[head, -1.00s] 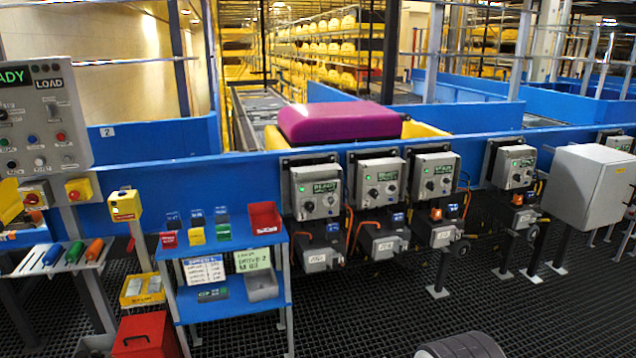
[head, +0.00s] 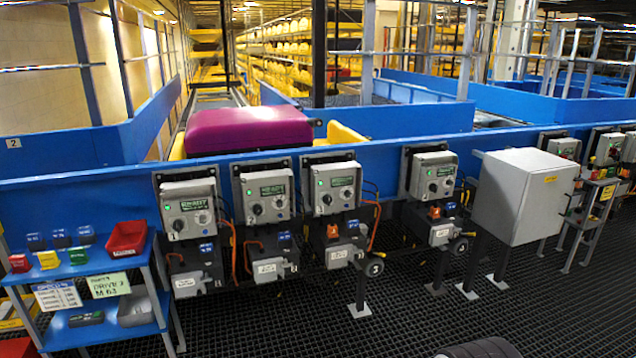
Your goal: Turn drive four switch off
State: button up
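Grey drive control boxes hang in a row on the blue conveyor side in the head view. From the left, they are the first box (head: 190,207), the second box (head: 263,196), the third box (head: 332,187) and the fourth box (head: 433,176). Each has a small green light or display and dark knobs. My gripper is not in view.
A blue shelf stand (head: 77,267) with small bins stands at the left front. A large grey cabinet (head: 523,195) stands right of the fourth box, with more control boxes beyond. Posts rise from the dark grating floor (head: 290,325). A purple block (head: 248,130) lies on the conveyor.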

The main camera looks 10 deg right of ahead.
aim_at(433, 187)
jog(key=l, duration=0.65)
jog(key=i+l+z, duration=0.1)
jog(key=l, duration=0.55)
jog(key=i+l, duration=0.1)
jog(key=l, duration=0.55)
jog(key=i+l, duration=0.1)
jog(key=l, duration=0.55)
jog(key=i+l, duration=0.1)
jog(key=l, duration=0.3)
jog(key=i+l, duration=0.1)
jog(key=l, duration=0.3)
jog(key=i+l+z, duration=0.1)
jog(key=l, duration=0.3)
jog(key=i+l, duration=0.1)
jog(key=l, duration=0.35)
jog(key=i+l, duration=0.15)
jog(key=l, duration=0.2)
jog(key=i+l, duration=0.1)
jog(key=l, duration=0.3)
jog(key=l+z, duration=0.05)
